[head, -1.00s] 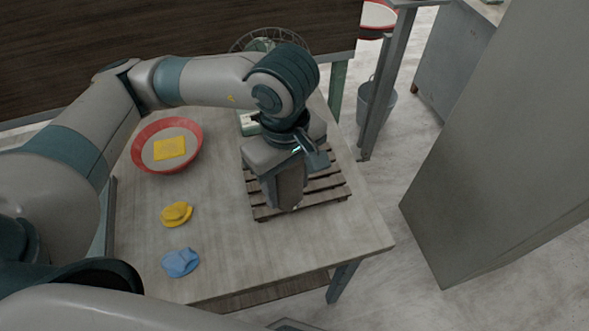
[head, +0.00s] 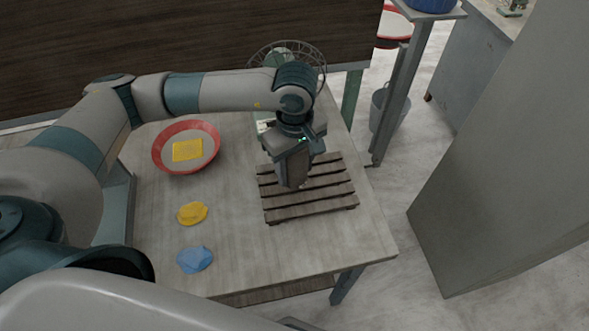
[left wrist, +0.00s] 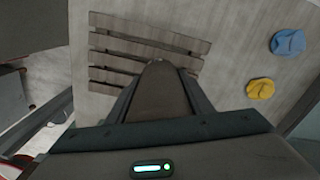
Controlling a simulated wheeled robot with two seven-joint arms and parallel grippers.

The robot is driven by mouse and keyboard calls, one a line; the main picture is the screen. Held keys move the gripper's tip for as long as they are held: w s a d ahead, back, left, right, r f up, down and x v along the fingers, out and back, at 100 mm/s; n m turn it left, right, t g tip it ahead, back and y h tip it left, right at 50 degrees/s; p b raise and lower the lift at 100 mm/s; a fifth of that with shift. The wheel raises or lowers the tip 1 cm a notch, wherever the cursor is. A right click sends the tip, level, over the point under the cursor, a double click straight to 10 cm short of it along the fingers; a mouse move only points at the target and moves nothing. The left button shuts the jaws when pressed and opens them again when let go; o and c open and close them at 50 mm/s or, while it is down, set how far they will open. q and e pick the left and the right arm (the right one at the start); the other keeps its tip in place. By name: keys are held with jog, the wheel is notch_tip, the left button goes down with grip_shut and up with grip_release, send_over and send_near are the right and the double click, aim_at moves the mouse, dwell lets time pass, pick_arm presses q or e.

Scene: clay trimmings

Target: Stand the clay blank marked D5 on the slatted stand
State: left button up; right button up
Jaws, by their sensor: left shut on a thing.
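The slatted stand (head: 315,208) lies on the table, with dark wooden slats; it also shows in the left wrist view (left wrist: 108,57). My left gripper (head: 292,180) points down over the stand's left-middle part. In the left wrist view, its fingers (left wrist: 160,98) are shut on a brown, round-topped clay blank (left wrist: 160,92). I cannot read any mark on the blank, so D5 is not confirmed. Whether the blank touches the slats cannot be told; the gripper hides most of it in the head view. My right gripper is not in view.
A red-rimmed bowl (head: 160,152) with a yellow cloth (head: 187,150) stands at the table's back left. A crumpled yellow cloth (head: 192,213) and a blue one (head: 195,260) lie in front of it. A wire-guarded fan (head: 262,62) stands behind. The stand's front and right slats look bare.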

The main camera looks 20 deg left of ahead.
aim_at(295, 176)
pick_arm(q)
jog(key=shift+w+a+f, duration=0.25)
jog(key=shift+w+f, duration=0.1)
jog(key=shift+w, duration=0.2)
jog(key=shift+f+p, duration=0.45)
jog(key=shift+p, duration=0.05)
jog(key=shift+f+p, duration=0.65)
jog(key=shift+f, duration=0.9)
jog(key=shift+f, duration=0.2)
